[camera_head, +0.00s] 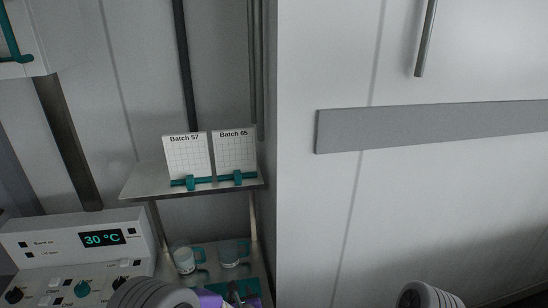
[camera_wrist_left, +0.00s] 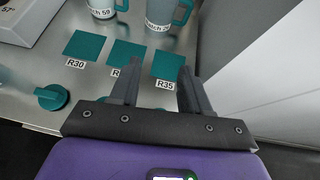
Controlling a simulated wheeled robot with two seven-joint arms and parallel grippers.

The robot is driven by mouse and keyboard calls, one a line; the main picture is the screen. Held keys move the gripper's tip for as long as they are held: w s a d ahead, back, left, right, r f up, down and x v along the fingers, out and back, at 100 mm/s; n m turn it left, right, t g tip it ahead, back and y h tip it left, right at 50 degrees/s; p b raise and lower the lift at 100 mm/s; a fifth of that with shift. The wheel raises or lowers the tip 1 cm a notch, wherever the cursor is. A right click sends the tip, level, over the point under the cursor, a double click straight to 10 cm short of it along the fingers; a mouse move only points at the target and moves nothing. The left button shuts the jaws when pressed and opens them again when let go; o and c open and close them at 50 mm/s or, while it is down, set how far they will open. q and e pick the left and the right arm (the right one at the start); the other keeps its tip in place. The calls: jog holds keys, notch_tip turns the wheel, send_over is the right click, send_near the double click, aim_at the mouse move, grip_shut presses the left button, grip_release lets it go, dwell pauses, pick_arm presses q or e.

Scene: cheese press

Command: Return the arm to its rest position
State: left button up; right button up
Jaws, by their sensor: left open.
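My left gripper (camera_wrist_left: 158,78) is open in the left wrist view, its two dark fingers spread with nothing between them. It is over a metal counter (camera_wrist_left: 40,70), near the teal squares labelled R30 (camera_wrist_left: 84,45) and R35 (camera_wrist_left: 167,65). A third teal square (camera_wrist_left: 126,52) lies between them, its label partly hidden by a finger. In the head view the purple body of my left gripper (camera_head: 209,299) shows at the bottom edge, largely cut off. My right gripper is not in view.
Two mugs with teal handles (camera_head: 186,260) (camera_head: 232,254) stand beyond the gripper. A shelf (camera_head: 142,181) with Batch 57 and Batch 65 cards is above them. A control panel reading 30 °C (camera_head: 40,240) is at left; a white wall (camera_head: 400,200) bounds the right. A teal knob (camera_wrist_left: 52,97) is near the counter edge.

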pick_arm(q)
jog(key=s+a+f+n+g+b, duration=0.1)
jog(key=s+a+f+n+g, duration=0.3)
jog(key=s+f, duration=0.35)
jog(key=s+a+f+n+g+b, duration=0.1)
jog(key=s+f+n+g, duration=0.45)
jog(key=f, duration=0.35)
jog(key=s+d+f+n+g+h+b, duration=0.2)
jog(key=s+d+f+n+g+h, duration=0.4)
jog(key=s+n, duration=0.65)
jog(key=f+n+t, duration=0.1)
jog(key=n, duration=0.3)
jog(key=w+f+n+t+h, duration=0.1)
jog(key=f+n+t, duration=0.1)
jog(key=n, duration=0.3)
jog(key=w+f+n+t+b, duration=0.1)
jog(key=f+n, duration=0.1)
jog(key=n, duration=0.2)
jog(key=shift+w+a+f+h, duration=0.1)
jog(key=shift+w+a+h, duration=0.2)
jog(key=shift+a, duration=0.1)
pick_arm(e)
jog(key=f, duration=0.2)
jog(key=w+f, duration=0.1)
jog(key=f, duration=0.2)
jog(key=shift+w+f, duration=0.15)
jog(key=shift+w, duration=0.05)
